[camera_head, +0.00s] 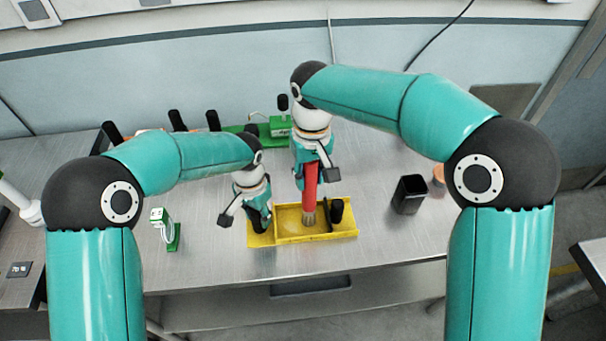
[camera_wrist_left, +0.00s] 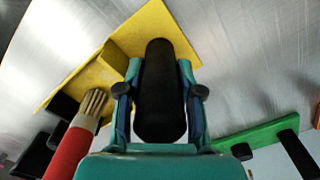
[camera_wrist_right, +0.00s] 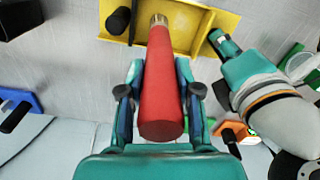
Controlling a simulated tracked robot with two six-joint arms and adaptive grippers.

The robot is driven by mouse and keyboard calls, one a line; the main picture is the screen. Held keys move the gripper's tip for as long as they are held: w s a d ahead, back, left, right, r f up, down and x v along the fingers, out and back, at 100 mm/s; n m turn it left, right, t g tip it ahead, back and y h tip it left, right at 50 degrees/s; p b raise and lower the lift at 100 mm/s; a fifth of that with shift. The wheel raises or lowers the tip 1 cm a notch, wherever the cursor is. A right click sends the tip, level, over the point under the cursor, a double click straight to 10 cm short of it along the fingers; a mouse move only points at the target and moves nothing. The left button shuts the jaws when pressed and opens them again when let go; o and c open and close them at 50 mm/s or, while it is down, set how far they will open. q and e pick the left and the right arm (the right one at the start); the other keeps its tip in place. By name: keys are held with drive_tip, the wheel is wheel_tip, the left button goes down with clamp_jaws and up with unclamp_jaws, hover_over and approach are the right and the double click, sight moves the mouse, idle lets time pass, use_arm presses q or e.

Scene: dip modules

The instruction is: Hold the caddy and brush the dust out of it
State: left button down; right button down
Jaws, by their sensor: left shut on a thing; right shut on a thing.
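The yellow caddy (camera_head: 345,233) lies on the metal bench near its front edge, with an upright black handle at each end. My left gripper (camera_head: 258,220) is shut on the caddy's left black handle (camera_wrist_left: 160,90). My right gripper (camera_head: 311,180) is shut on the red handle of the brush (camera_wrist_right: 162,90), which points down. The brush's pale bristles (camera_head: 309,218) are over the inside of the caddy; contact with its floor is unclear. The right black handle (camera_wrist_right: 118,21) stands free. I cannot make out dust in the caddy.
A dark open box (camera_head: 409,195) and an orange round thing (camera_head: 438,180) stand to the right. A green module (camera_head: 279,127) is behind the grippers. A small white and green device (camera_head: 165,230) stands at the left. The bench between the box and caddy is clear.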

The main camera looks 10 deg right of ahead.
drive_tip(key=shift+s+a, duration=0.95)
drive_tip(key=shift+a, duration=2.5)
drive_tip(key=w+d, duration=0.2)
drive_tip(key=d, duration=0.6)
drive_tip(key=shift+d+f, duration=0.35)
drive_tip(key=shift+d, duration=0.05)
idle(1.0)
